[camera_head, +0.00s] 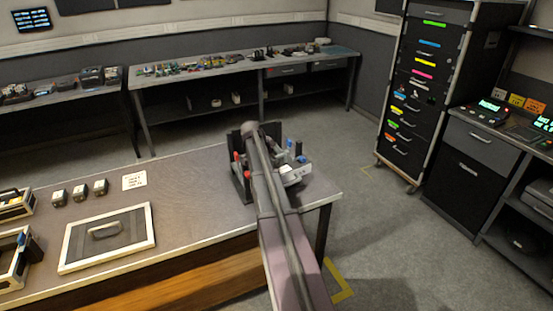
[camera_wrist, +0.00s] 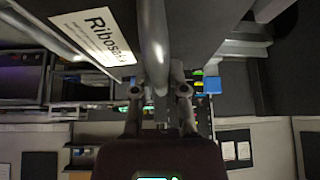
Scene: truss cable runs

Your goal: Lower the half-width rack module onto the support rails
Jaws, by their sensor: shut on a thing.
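In the wrist view, a dark panel with a white label beginning "Ribos" (camera_wrist: 97,36) fills the top; I take it as the rack module. A grey bar handle (camera_wrist: 153,40) runs down it, and my gripper (camera_wrist: 159,88) is shut on this handle. In the head view, my arm reaches over the bench's right end and hides the gripper and most of the module; a dark upright plate (camera_head: 272,131) shows behind the arm. Red-capped posts (camera_head: 237,160) and blue-capped posts (camera_head: 300,152) stand around that spot. The support rails and any contact with them are hidden.
The bench (camera_head: 190,185) also carries a framed panel with a handle (camera_head: 108,238), several small blocks (camera_head: 80,192) and a white card (camera_head: 134,180). A drawer cabinet (camera_head: 412,90) stands at right. Open floor (camera_head: 350,210) lies beyond the bench's right edge.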

